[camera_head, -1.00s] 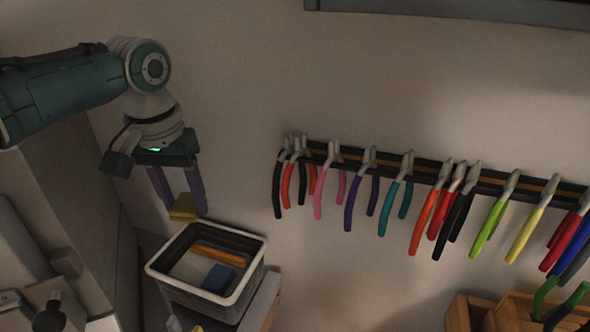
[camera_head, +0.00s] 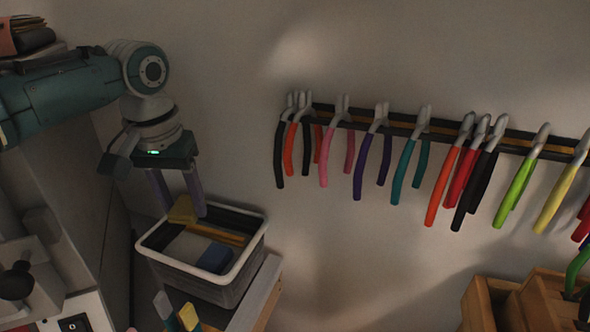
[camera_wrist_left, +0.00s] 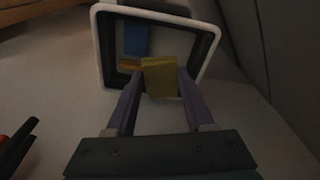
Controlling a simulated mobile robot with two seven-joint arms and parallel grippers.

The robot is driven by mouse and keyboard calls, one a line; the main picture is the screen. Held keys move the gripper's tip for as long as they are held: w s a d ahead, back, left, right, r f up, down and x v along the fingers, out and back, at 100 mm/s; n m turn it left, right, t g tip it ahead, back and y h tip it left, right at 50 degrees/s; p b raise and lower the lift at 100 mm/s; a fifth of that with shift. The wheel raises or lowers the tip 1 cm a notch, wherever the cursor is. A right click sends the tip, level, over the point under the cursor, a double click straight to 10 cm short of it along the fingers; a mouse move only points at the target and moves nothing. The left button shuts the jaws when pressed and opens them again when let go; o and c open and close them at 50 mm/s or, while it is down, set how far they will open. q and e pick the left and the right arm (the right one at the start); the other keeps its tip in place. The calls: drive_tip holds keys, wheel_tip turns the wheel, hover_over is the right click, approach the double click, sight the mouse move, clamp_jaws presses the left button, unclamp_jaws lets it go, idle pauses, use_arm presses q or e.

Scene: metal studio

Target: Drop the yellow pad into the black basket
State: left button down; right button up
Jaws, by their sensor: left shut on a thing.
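The yellow pad (camera_head: 183,211) is between the fingertips of my left gripper (camera_head: 180,212), at the left rim of the black basket. My left gripper is shut on the pad. In the left wrist view the pad (camera_wrist_left: 159,78) shows between the two purple fingers, in front of the basket's opening. The black basket (camera_head: 205,288) has a white rim and stands on a shelf. Inside it lie a blue block (camera_head: 215,257) and an orange-yellow bar (camera_head: 217,234). Whether the pad touches the basket cannot be told. My right gripper is not in view.
Several coloured pliers (camera_head: 372,160) hang on a wall rack to the right. A wooden organiser (camera_head: 535,300) stands at the lower right. Small upright coloured handles (camera_head: 187,316) show below the basket. The wall between basket and organiser is bare.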

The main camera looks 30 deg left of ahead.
use_arm(q)
drive_tip(key=shift+c, duration=1)
unclamp_jaws()
wheel_tip(320, 180, up, 10)
drive_tip(key=s, duration=0.1)
drive_tip(key=shift+s+d, duration=0.2)
drive_tip(key=shift+d, duration=0.1)
drive_tip(key=shift+f, duration=0.1)
